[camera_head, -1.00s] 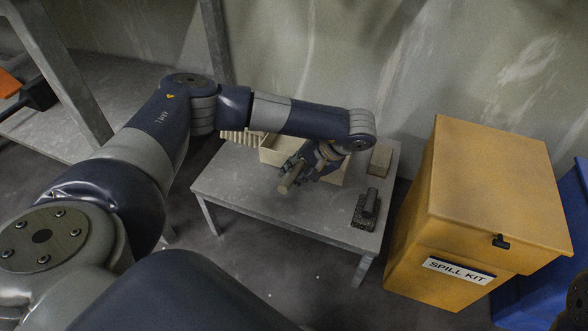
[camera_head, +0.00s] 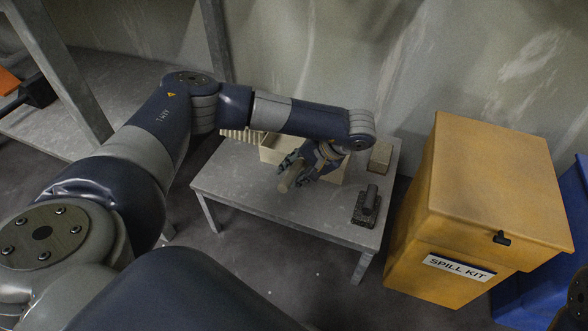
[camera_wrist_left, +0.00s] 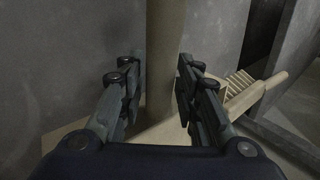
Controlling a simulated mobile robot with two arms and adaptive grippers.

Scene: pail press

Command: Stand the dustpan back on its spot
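The beige dustpan stands on the grey table with its round handle (camera_head: 289,182) up; the handle is also in the left wrist view (camera_wrist_left: 164,60). Its lower part is largely hidden by my left arm and gripper in the head view. My left gripper (camera_head: 298,172) is open around the handle, with one finger on each side. In the left wrist view its fingers (camera_wrist_left: 158,92) show a clear gap left of the handle; the right finger is very near it, and I cannot tell if it touches. My right gripper is not in view.
A yellow spill kit box (camera_head: 480,185) stands right of the table. The table's front is bare.

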